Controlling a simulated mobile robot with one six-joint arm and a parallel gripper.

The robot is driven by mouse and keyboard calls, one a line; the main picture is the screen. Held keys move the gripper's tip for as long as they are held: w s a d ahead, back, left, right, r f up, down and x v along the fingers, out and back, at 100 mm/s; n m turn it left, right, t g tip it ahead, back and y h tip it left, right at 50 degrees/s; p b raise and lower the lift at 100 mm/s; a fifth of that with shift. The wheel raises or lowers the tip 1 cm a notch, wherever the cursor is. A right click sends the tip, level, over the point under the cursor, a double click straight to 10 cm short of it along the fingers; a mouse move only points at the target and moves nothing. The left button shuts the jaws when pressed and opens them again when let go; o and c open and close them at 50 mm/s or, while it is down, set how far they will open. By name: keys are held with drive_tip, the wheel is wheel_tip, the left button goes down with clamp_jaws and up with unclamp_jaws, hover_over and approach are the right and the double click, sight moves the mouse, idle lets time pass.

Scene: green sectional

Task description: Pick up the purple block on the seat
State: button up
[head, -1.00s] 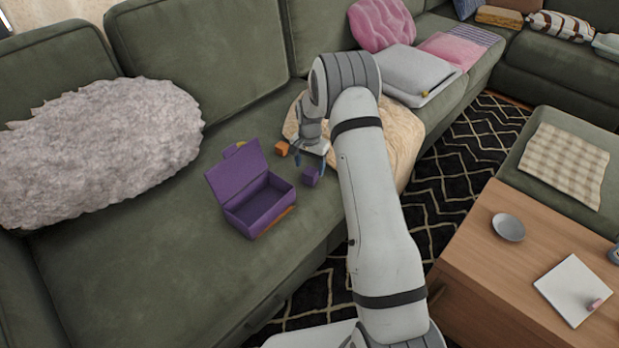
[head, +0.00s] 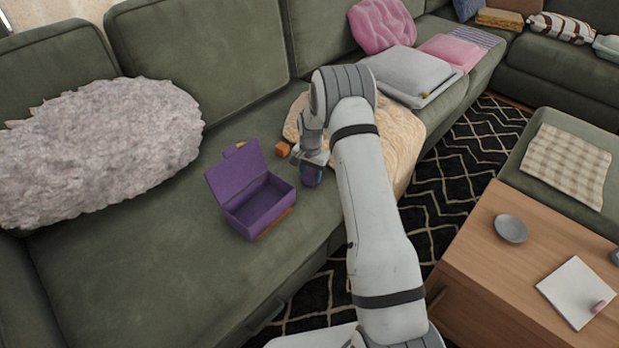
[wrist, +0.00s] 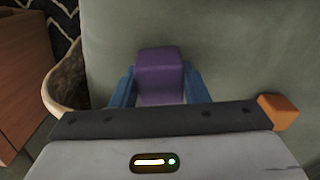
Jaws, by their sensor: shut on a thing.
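The purple block (wrist: 160,75) sits between the blue fingers of my gripper (wrist: 160,88) in the wrist view. My gripper is shut on it. In the head view my gripper (head: 312,175) points down at the seat, right of the open purple box, and its fingers largely cover the block. The green seat (head: 150,265) lies beneath. I cannot tell whether the block still touches the seat.
An open purple box (head: 250,200) stands left of my gripper. An orange block (head: 283,149) lies close behind it and also shows in the wrist view (wrist: 279,110). A beige blanket (head: 400,135) lies to the right. A wooden table (head: 480,265) stands farther right.

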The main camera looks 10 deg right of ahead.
drive_tip(key=shift+c, duration=1)
